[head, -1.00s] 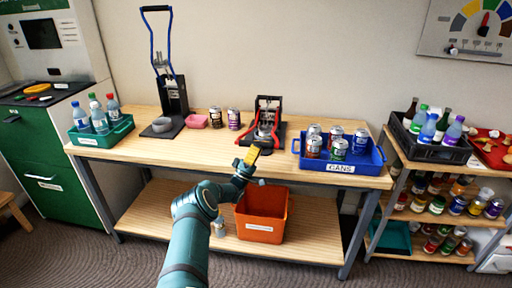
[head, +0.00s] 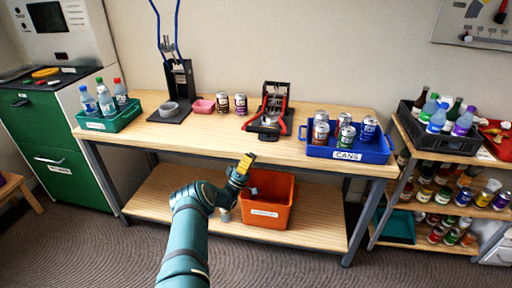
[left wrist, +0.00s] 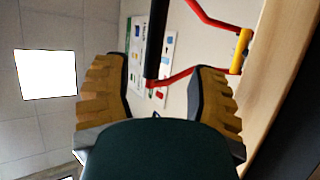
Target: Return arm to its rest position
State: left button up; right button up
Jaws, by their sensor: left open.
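My left arm comes in from the bottom of the head view. My left gripper (head: 246,162) with yellow finger pads is in front of the table's (head: 190,139) front edge, above the orange bin (head: 268,211). In the left wrist view my gripper's two ridged fingers (left wrist: 158,68) stand wide apart with nothing between them. Beyond them are a wall, red bars and a yellow grip. My right gripper is in no view.
The red-handled can press (head: 270,107) stands on the table behind my gripper. A blue cans bin (head: 378,155) is to its right, a green bottle tray (head: 118,119) at the left. A shelf with jars (head: 440,195) stands at the right. Floor in front is clear.

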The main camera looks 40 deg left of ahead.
pick_arm(q)
jog(key=shift+v, duration=0.8)
jog(key=w+d+f+n+g+y, duration=0.1)
jog(key=w+d+f+g+y, duration=0.1)
jog(key=w+d+f+g, duration=0.4)
jog(key=w+d+f+n+g+y, duration=0.2)
jog(key=w+d+f+y, duration=0.1)
jog(key=d, duration=0.6)
jog(key=s+d+f+m+g+h, duration=0.2)
jog(key=s+d+f+g, duration=0.15)
jog(key=d, duration=0.35)
jog(key=s+d+f+m+g+h, duration=0.1)
jog(key=s+d+f+g, duration=0.15)
jog(key=d+f, duration=0.3)
jog(key=s+d+f+m+g+h, duration=0.2)
jog(key=s+d+f+m+g, duration=0.15)
jog(key=s+d+g, duration=0.6)
jog(key=s+d+r+m+g+h, duration=0.15)
jog(key=s+d, duration=0.25)
jog(key=s, duration=0.7)
jog(key=s+d+r+m+g, duration=0.15)
jog(key=s+d, duration=0.25)
jog(key=s, duration=0.6)
jog(key=w+d+r+m, duration=0.2)
jog(key=w+r+m, duration=0.1)
jog(key=w+r, duration=0.1)
jog(key=shift+d+r, duration=0.3)
jog(key=shift+r, duration=0.4)
